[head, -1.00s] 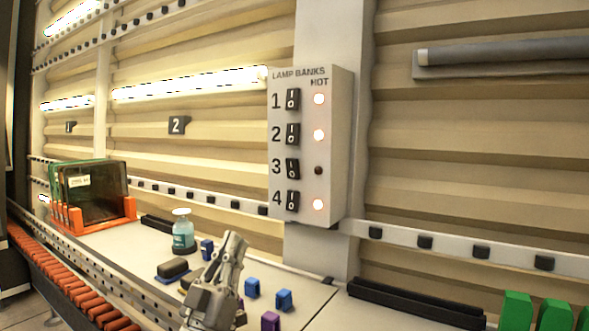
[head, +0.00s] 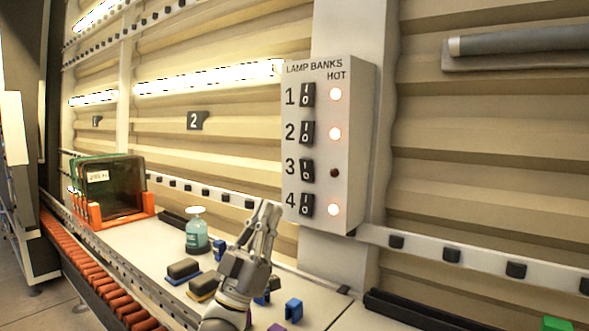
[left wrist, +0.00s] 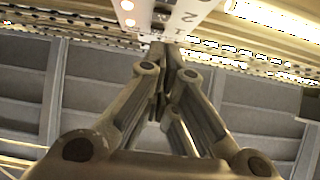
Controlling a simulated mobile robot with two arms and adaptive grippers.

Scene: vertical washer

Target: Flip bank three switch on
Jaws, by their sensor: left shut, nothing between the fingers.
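The lamp banks box (head: 352,150) is mounted on a white post, with a column of rocker switches numbered 1 to 4. The bank three switch (head: 306,169) is black, and the lamp beside it (head: 334,173) is dark. The lamps for banks 1, 2 and 4 glow. My left gripper (head: 268,206) is shut and empty, pointing up, just below and left of the box in the head view. In the left wrist view its closed fingers (left wrist: 166,60) point toward the box's face (left wrist: 185,15), where the bank three switch cannot be made out. My right gripper is not in view.
A bottle (head: 196,230), dark sponge-like blocks (head: 184,270) and blue clips (head: 293,309) sit on the bench. An orange rack (head: 95,212) holds dark panels at left. A ledge with black pegs (head: 452,255) runs along the wall.

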